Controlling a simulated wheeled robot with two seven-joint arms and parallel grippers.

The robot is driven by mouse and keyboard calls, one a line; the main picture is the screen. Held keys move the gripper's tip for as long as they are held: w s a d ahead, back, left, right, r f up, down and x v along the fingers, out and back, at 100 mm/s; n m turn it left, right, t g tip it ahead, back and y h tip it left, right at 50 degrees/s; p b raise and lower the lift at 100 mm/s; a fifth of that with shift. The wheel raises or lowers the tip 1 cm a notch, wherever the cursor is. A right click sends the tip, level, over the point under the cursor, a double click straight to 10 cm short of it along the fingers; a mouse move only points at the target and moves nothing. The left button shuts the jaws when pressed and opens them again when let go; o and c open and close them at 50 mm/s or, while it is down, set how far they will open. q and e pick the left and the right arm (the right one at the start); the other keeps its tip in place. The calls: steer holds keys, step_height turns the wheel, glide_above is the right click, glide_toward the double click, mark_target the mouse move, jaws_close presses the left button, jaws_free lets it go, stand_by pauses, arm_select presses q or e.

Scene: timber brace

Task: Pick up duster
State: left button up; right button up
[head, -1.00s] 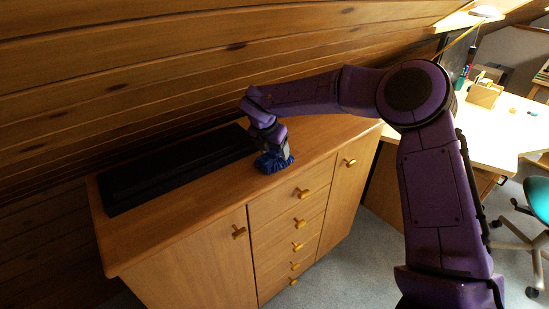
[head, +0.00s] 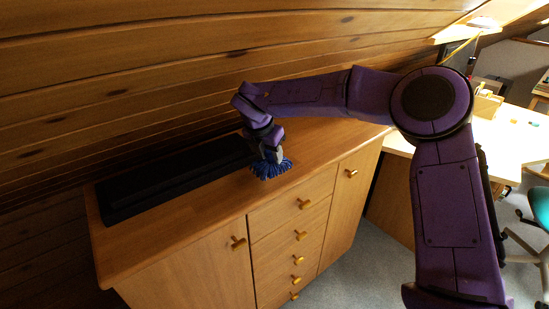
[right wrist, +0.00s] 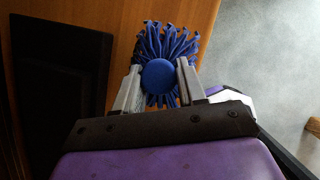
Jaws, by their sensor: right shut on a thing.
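The duster (head: 270,168) is blue with a fringed head and stands on or just above the wooden cabinet top, near its front edge. In the right wrist view the duster (right wrist: 160,76) shows a round blue cap with fringe fanning out behind it. My right gripper (head: 268,154) reaches down over it from above. In the right wrist view the two grey fingers of my right gripper (right wrist: 159,84) are shut on the duster, one on each side of the cap. Whether the fringe touches the wood is hard to tell. My left gripper is not in view.
A long black object (head: 175,180) lies on the cabinet top (head: 185,212) left of the duster. The sloping plank wall (head: 150,70) rises close behind. Drawers and doors with knobs face the front. A desk (head: 510,135) and a teal chair (head: 540,205) are at the right.

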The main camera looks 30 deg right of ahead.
steer(key=s+a+b, duration=0.2)
steer(key=s+a, duration=0.1)
steer(key=a, duration=0.4)
steer(key=s+a+b, duration=0.2)
steer(key=s+a, duration=0.2)
steer(key=a, duration=0.2)
steer(key=shift+a, duration=0.4)
steer(key=shift+o, duration=0.7)
steer(key=shift+s, duration=0.1)
